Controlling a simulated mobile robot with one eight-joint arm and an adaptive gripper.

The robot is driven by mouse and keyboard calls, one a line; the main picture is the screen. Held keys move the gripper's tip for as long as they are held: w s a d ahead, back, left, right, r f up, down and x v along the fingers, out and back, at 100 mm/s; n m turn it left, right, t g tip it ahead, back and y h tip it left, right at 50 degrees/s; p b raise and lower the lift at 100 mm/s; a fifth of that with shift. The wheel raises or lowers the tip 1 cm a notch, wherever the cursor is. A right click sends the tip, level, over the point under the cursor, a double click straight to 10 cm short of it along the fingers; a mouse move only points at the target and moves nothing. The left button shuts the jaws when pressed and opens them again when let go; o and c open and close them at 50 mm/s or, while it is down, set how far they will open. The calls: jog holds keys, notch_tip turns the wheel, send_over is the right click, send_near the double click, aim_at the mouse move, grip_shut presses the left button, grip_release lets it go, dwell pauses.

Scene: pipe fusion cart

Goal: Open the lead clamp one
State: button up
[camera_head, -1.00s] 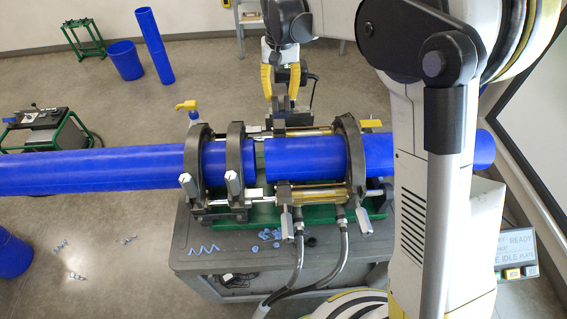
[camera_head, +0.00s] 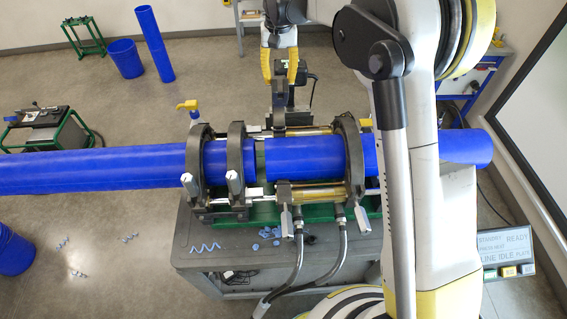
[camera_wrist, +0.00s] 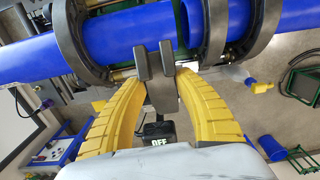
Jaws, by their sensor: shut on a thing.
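My gripper (camera_head: 280,82) is behind the blue pipe (camera_head: 305,156), its yellow fingers pointing down around a dark upright clamp part (camera_head: 279,115). In the wrist view my gripper (camera_wrist: 159,82) is shut on this part, which shows a grey forked end (camera_wrist: 142,64) toward the pipe. I take it for the upper half of lead clamp one, swung back. No ring crosses the top of the pipe there. Its lower block (camera_head: 284,194) with a silver handle (camera_head: 287,222) shows at the front, the handle hanging down.
Several dark clamp rings (camera_head: 235,165) cross the pipe left and right of this spot. Two hoses (camera_head: 341,250) run from the cart (camera_head: 188,255). A black box marked OFF (camera_wrist: 158,132) lies near the fingers. Blue shavings lie on the cart.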

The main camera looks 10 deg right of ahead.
jog(key=w, duration=0.2)
jog(key=w+r+p, duration=0.1)
jog(key=w, duration=0.1)
jog(key=shift+w+d, duration=0.1)
jog(key=shift+w, duration=0.15)
jog(key=shift+w+f, duration=0.1)
jog(key=shift+w, duration=0.15)
jog(key=shift+p, duration=0.3)
jog(key=w+p, duration=0.2)
jog(key=w, duration=0.3)
jog(key=shift+p, duration=0.3)
grip_shut()
jog(key=shift+w, duration=0.2)
jog(key=shift+c, duration=1.5)
grip_release()
jog(key=o, duration=2.2)
